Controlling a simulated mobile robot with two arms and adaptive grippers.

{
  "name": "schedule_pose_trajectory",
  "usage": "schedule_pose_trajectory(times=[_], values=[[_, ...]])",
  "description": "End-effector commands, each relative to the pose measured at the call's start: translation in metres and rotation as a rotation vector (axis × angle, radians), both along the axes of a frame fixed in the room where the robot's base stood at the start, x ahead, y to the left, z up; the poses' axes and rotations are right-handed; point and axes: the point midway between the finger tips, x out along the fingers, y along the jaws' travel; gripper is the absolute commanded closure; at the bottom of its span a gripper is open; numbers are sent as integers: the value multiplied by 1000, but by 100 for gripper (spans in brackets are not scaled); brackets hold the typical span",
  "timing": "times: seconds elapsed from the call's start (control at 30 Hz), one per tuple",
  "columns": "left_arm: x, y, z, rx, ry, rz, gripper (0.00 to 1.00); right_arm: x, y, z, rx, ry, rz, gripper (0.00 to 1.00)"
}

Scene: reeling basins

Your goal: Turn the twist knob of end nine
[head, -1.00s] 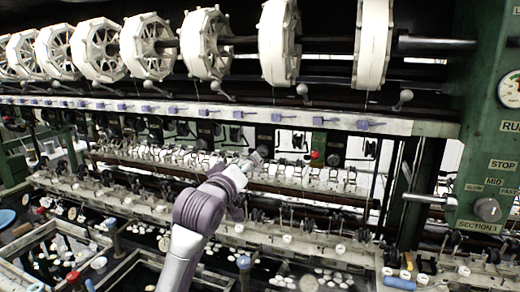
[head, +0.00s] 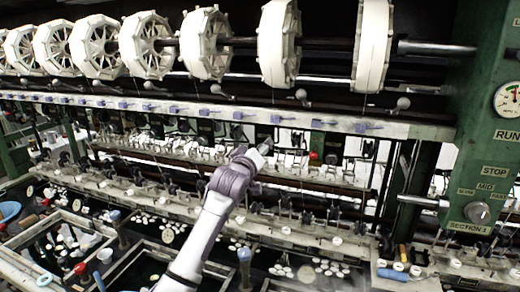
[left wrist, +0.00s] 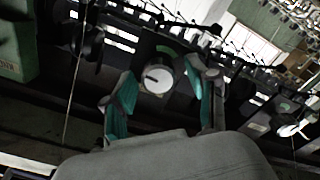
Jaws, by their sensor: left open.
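A round white twist knob (left wrist: 157,77) with a dark pointer mark sits on a dark plate in the left wrist view. My left gripper (left wrist: 161,90) is open, with one teal-padded finger on each side of the knob. The knob is between the fingers in the picture; I cannot tell whether they touch it. In the head view my left gripper (head: 265,148) is at the middle row of the machine, and the knob there is too small or hidden to make out. No end number is readable. My right gripper is not in view.
White reels (head: 207,45) hang on a shaft above. A long pale rail (head: 230,113) with purple parts runs below them. A green post (head: 480,150) with a gauge and labelled speed control stands at the right. Basins (head: 60,245) with white cocoons lie in front.

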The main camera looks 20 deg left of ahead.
Motion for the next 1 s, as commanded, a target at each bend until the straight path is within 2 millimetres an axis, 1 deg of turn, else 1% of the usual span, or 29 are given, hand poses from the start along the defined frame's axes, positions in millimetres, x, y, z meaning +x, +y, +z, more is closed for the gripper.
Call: schedule_pose_trajectory(times=[0.07,0.17,0.4,0.43,0.77,1.0], values=[[0,0,0,0,0,0,42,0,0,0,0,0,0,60],[0,0,0,0,0,0,57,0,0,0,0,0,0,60],[0,0,0,0,0,0,97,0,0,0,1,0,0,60],[0,0,0,0,0,0,100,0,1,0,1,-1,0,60],[0,0,0,47,-1,1,100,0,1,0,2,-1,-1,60],[0,0,0,195,-6,1,100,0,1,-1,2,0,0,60]])
